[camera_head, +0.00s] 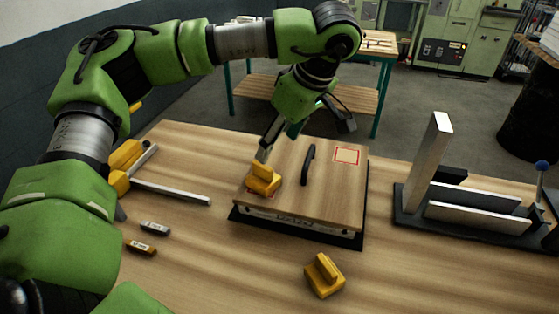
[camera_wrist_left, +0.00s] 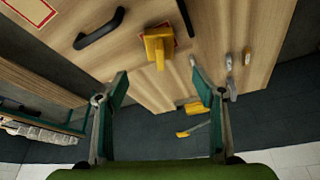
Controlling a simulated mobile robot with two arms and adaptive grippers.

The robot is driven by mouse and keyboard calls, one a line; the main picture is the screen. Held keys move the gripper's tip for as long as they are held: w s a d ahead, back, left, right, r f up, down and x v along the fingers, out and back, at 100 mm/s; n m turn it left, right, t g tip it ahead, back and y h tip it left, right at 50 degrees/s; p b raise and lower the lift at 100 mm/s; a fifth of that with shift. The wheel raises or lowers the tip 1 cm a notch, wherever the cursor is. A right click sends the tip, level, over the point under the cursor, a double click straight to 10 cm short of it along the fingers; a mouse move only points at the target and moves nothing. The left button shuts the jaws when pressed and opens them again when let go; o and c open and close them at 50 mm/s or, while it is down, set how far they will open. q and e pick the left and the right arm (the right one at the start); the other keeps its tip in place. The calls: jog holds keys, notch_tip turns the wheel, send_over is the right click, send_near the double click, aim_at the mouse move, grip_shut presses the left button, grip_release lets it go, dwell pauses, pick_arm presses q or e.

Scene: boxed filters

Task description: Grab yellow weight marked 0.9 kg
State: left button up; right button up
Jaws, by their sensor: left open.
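A yellow weight (camera_head: 263,181) with a raised grip sits on the wooden lid of a low box, over a red-outlined square. It also shows in the left wrist view (camera_wrist_left: 157,45), beyond the fingertips and between them. A second yellow weight (camera_head: 324,277) sits on the table in front of the box. No mass marking is readable on either. My left gripper (camera_head: 281,136) is open and empty, just above and behind the weight on the lid; its two spread fingers also show in the left wrist view (camera_wrist_left: 160,85). My right gripper is not in view.
The wooden lid (camera_head: 333,205) has a black handle (camera_head: 308,165) and an empty red-outlined square (camera_head: 346,156). A yellow clamp with a metal bar (camera_head: 170,192) lies left, near two small marker-like pieces (camera_head: 155,228). A dark fixture with metal plates (camera_head: 478,215) stands right.

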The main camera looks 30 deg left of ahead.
pick_arm(q)
jog(key=p, duration=0.2)
send_over(261, 176)
jog(key=d, duration=0.2)
notch_tip(261, 176, down, 7)
jog(key=shift+w+d+r, duration=0.1)
jog(key=shift+w+f, duration=0.2)
jog(key=shift+f, duration=0.35)
jog(key=p+x, duration=0.2)
jog(key=x, duration=0.2)
jog(key=shift+s+a+f, duration=0.1)
jog(key=shift+a, duration=0.2)
jog(key=shift+a+f, duration=0.1)
jog(key=shift+f, duration=0.25)
grip_shut()
jog(key=shift+r, duration=0.1)
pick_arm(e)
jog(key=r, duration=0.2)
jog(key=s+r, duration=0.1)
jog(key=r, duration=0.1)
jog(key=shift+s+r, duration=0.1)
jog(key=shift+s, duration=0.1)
